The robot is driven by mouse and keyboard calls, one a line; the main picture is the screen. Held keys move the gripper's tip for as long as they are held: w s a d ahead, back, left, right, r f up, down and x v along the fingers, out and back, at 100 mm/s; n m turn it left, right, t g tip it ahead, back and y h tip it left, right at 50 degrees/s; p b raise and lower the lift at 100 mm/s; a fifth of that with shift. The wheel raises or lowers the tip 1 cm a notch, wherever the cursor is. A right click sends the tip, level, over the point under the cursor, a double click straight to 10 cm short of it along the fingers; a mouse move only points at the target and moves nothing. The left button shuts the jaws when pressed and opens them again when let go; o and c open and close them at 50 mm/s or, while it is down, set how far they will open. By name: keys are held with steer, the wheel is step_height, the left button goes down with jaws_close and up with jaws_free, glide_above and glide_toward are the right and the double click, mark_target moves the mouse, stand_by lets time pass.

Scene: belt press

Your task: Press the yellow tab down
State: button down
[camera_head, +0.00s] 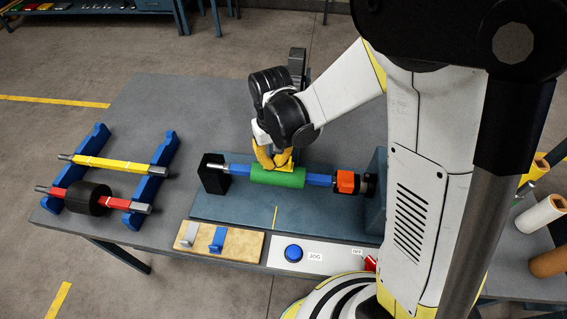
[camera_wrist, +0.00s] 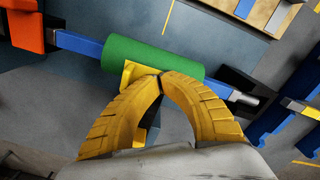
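A green roller (camera_head: 278,177) sits on a blue square shaft (camera_head: 320,180) that lies across the blue machine base (camera_head: 250,210). The yellow tab (camera_wrist: 128,74) is a small flat piece at the side of the green roller in the wrist view, partly hidden by my fingers. My gripper (camera_wrist: 161,75) has yellow ribbed fingers with their tips together. The tips are right at the tab and close against the roller; whether they touch the tab I cannot tell. In the head view my gripper (camera_head: 272,160) is over the roller, pointing down.
An orange block (camera_head: 347,182) is on the shaft's right end, a black support (camera_head: 213,174) at its left. A blue rack (camera_head: 165,150) holds a yellow bar and a red bar with a black roller. A blue JOG button (camera_head: 293,253) and a wooden board (camera_head: 242,244) are in front.

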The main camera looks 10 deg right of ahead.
stand_by(0.4)
steer(key=shift+r+p, duration=2.1)
steer(key=shift+r, duration=0.95)
steer(key=shift+f, duration=0.1)
